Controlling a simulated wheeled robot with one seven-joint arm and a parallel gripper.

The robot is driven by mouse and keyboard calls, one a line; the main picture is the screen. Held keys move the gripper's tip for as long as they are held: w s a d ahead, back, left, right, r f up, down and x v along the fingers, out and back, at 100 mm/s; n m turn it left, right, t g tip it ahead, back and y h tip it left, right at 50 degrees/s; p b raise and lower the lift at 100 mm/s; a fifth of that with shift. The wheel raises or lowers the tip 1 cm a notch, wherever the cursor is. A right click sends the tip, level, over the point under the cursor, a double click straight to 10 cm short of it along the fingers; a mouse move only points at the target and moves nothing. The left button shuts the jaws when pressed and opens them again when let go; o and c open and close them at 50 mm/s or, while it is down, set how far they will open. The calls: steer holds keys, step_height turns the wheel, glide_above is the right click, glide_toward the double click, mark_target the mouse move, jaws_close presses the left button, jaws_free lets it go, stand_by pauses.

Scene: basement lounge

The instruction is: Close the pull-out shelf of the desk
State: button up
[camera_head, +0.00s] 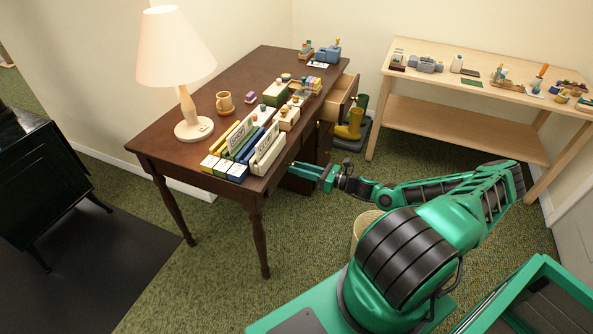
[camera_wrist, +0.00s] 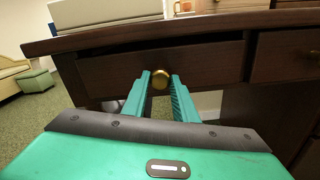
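The dark brown wooden desk (camera_head: 178,122) has a drawer pulled out at its far right end (camera_head: 341,97), with its light wooden side showing. In the wrist view, a dark drawer front (camera_wrist: 205,65) with a round brass knob (camera_wrist: 160,79) is straight ahead. A dark gap runs along its top, under the desktop edge. My gripper (camera_head: 297,166) is at the desk's near right side. In the wrist view its two green fingers (camera_wrist: 161,76) stand on either side of the knob, slightly apart. Whether they touch it is unclear.
The desktop holds a lamp (camera_head: 176,60), a mug (camera_head: 224,102) and several boxes. Yellow boots (camera_head: 350,125) stand on the floor beyond my gripper. A light wooden workbench (camera_head: 470,125) stands at the right. Another drawer (camera_wrist: 288,56) is right of the knob.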

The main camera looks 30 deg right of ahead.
steer(key=o, duration=0.4)
steer(key=shift+w, duration=0.15)
steer(key=v, duration=1)
steer(key=shift+s+d, duration=0.2)
steer(key=shift+s, duration=0.15)
steer(key=shift+f, duration=0.1)
